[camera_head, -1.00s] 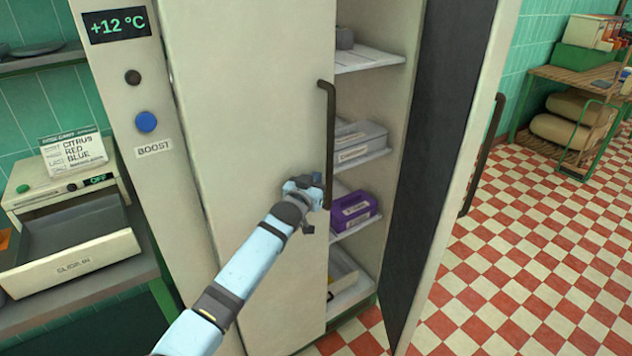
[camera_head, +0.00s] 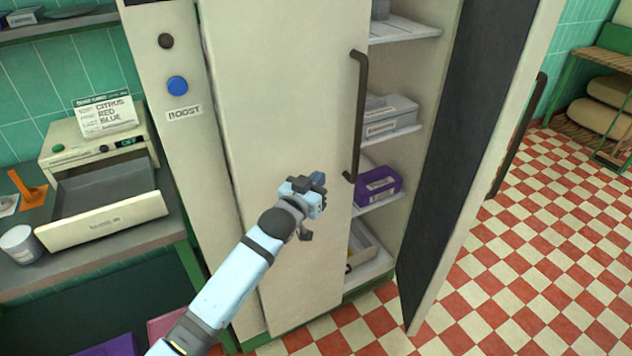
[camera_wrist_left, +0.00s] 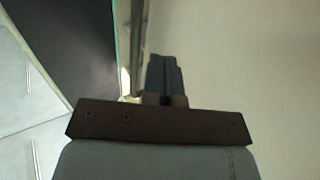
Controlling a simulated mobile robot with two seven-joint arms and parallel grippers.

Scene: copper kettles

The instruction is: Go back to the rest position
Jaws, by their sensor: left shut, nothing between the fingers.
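My left gripper (camera_head: 312,184) is in front of the closed left door of a tall cream cabinet (camera_head: 270,120), a little left of that door's dark handle (camera_head: 357,115). In the left wrist view its two fingers (camera_wrist_left: 165,75) are together with nothing between them, and the pale door surface fills the right side. I cannot tell whether the fingertips touch the door. The cabinet's right door (camera_head: 480,150) stands wide open, its dark inner side showing. My right gripper is in neither view.
Cabinet shelves hold a grey bin (camera_head: 390,118) and a purple box (camera_head: 378,187). A counter at left carries a machine with an open drawer (camera_head: 100,222), a white cup (camera_head: 20,243) and an orange object (camera_head: 28,187). Checkered floor (camera_head: 540,230) at right is clear.

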